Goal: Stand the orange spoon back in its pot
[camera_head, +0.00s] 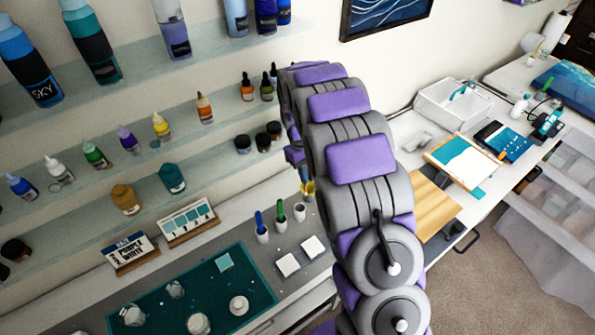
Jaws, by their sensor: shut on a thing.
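My gripper (305,176) hangs down on the left side of my arm, small and mostly hidden by it. It is shut on the orange spoon (308,188), of which only a small yellow-orange part shows. Below the spoon, a small white pot (299,213) stands on the grey bench with nothing seen standing in it. Beside it to the left are a white pot with a green spoon (281,212) and a white pot with a blue spoon (260,222). I cannot tell the height of the spoon above the pot.
White square tiles (288,264) lie in front of the pots. A teal mat (185,290) with several clear cups is at left. Shelves (120,175) of bottles line the wall. A wooden board (436,206) and white bin (452,103) are right of my arm.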

